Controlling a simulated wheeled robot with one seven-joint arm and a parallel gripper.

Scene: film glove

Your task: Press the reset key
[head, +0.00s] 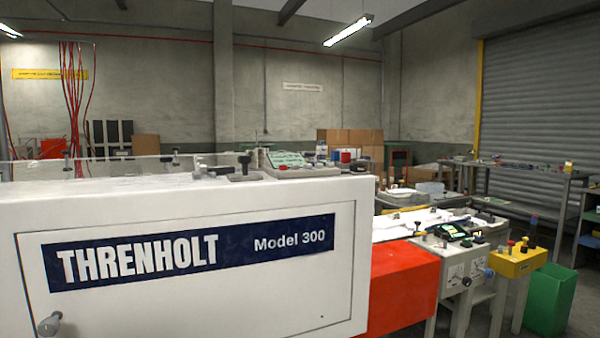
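I cannot pick out a reset key in the head view; any lettering on the controls is too small to read. A yellow control box (515,263) stands at the right, with several small knobs or buttons on top, among them a red one (511,243). Left of it, a pale machine panel (458,279) carries dials and dark knobs. My gripper is not in view.
A large white machine housing (190,300) marked THRENHOLT Model 300 fills the left foreground. A red-orange block (402,285) adjoins it. A green bin (551,299) stands on the floor at the right. A workbench (535,174) stands before the roller shutter (545,95).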

